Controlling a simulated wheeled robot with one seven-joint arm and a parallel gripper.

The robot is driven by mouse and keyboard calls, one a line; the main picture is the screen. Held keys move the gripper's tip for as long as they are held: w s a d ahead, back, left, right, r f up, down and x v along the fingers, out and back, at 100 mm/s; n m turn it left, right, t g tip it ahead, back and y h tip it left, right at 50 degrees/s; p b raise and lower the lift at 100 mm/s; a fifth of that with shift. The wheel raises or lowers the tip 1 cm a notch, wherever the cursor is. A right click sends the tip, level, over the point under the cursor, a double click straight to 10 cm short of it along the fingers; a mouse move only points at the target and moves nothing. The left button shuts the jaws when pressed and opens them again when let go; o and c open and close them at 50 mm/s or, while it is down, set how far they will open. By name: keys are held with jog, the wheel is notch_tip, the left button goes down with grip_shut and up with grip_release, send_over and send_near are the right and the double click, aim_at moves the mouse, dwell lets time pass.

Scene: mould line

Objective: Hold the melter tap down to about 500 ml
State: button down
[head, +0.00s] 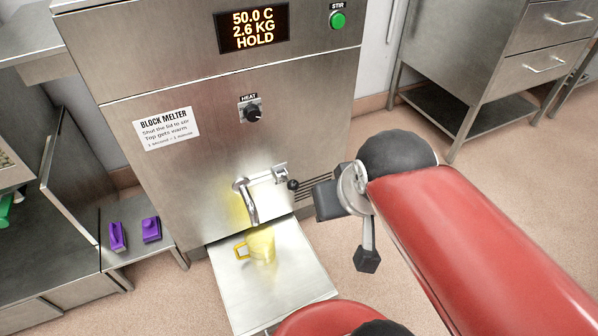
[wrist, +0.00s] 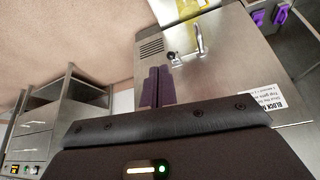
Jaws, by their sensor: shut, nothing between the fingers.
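The block melter (head: 180,180) is a steel cabinet whose display (head: 252,28) reads 50.0 C, 2.6 KG, HOLD. Its tap (head: 249,203) has a curved spout and, to the right, a lever with a black knob (head: 293,185). A see-through yellow jug (head: 262,246) stands below the spout; its fill level cannot be read, and I see no clear stream. In the wrist view, the tap (wrist: 200,40) and knob (wrist: 171,55) lie just beyond my gripper (wrist: 158,70). Its dark fingers are together and empty, and look apart from the knob.
The jug stands on a steel shelf (head: 229,287) jutting from the melter. Two purple items (head: 151,229) lie on a low steel surface at left. A HEAT dial (head: 252,114) and green STIR button (head: 338,20) are higher up. A drawer bench (head: 515,60) stands right, with open floor before it.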

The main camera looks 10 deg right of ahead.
jog(key=n+g+y+p, duration=0.2)
jog(key=n+g+y, duration=0.15)
jog(key=n, duration=1.65)
send_over(294, 182)
jog(key=s+d, duration=0.3)
jog(key=d, duration=0.1)
notch_tip(294, 182, down, 7)
jog(key=shift+w+f+h, duration=0.1)
jog(key=shift+w+h, duration=0.1)
jog(key=shift+h, duration=0.25)
jog(key=x, duration=1.4)
jog(key=shift+s, duration=0.25)
jog(key=shift+f, duration=0.1)
